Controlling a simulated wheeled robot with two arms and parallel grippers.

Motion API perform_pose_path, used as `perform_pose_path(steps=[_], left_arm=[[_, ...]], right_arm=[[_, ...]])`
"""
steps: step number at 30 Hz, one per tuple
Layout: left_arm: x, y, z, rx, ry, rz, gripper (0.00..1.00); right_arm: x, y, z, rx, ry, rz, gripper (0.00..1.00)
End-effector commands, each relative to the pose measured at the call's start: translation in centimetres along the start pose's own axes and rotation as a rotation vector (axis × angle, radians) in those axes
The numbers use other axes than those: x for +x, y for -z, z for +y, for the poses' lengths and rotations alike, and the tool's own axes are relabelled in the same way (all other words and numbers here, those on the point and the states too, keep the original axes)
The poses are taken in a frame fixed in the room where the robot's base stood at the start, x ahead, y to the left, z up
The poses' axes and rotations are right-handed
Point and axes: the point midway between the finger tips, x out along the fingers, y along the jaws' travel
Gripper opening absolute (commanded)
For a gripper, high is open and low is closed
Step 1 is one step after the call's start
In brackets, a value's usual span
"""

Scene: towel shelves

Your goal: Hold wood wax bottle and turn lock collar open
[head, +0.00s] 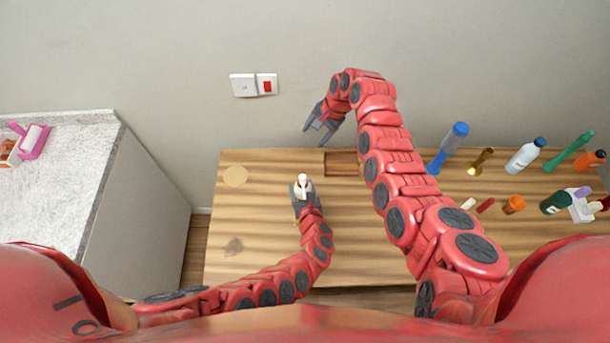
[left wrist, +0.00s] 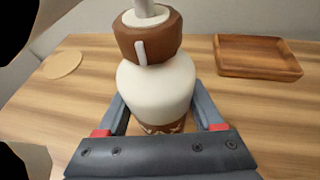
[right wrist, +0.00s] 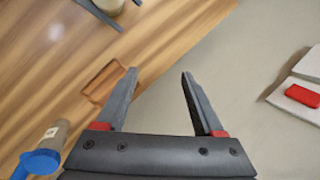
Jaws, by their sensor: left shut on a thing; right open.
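The wood wax bottle (head: 304,186) stands upright on the wooden table. In the left wrist view its cream body (left wrist: 157,88) carries a brown lock collar (left wrist: 148,37) with a pale upright mark and a light nozzle on top. My left gripper (head: 303,193) is shut around the bottle's body, one finger on each side. It also shows in the left wrist view (left wrist: 160,115). My right gripper (head: 318,123) is open and empty, above the table's back edge near the wall, up and to the right of the bottle. In the right wrist view its fingers (right wrist: 158,85) are spread apart.
A wooden tray (head: 341,158) lies behind the bottle, to the right. A round tan disc (head: 235,176) lies at the back left. Several bottles and tools, among them a blue-capped one (head: 450,145), crowd the right side. A wall switch (head: 254,84) is above.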

Motion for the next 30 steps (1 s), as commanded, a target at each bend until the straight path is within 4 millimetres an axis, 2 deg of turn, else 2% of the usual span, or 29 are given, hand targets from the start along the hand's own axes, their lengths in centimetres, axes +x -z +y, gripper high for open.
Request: perform_pose_path(steps=[3, 6, 9, 12, 17, 24, 30], left_arm=[[0.0, 0.0, 0.0, 0.000, 0.000, -0.001, 0.01], [0.0, 0.0, 0.0, 0.000, 0.000, -0.001, 0.01], [0.0, 0.0, 0.0, 0.000, 0.000, -0.001, 0.01], [0.0, 0.0, 0.0, 0.000, 0.000, -0.001, 0.01], [0.0, 0.0, 0.0, 0.000, 0.000, -0.001, 0.01], [0.0, 0.0, 0.0, 0.000, 0.000, -0.001, 0.01], [0.0, 0.0, 0.0, 0.000, 0.000, -0.001, 0.01]], right_arm=[[-2.3, -3.1, 1.3, 0.022, -0.133, -0.109, 0.69], [-3.9, -5.0, 2.5, 0.037, -0.226, -0.170, 0.69], [-4.8, -6.2, 3.3, 0.046, -0.283, -0.208, 0.69], [-4.9, -6.8, 3.8, 0.051, -0.310, -0.224, 0.69], [-3.0, -7.4, 4.5, 0.051, -0.314, -0.228, 0.69], [1.8, -8.5, 6.0, 0.050, -0.313, -0.227, 0.69], [4.7, -9.2, 6.8, 0.049, -0.311, -0.224, 0.69]])
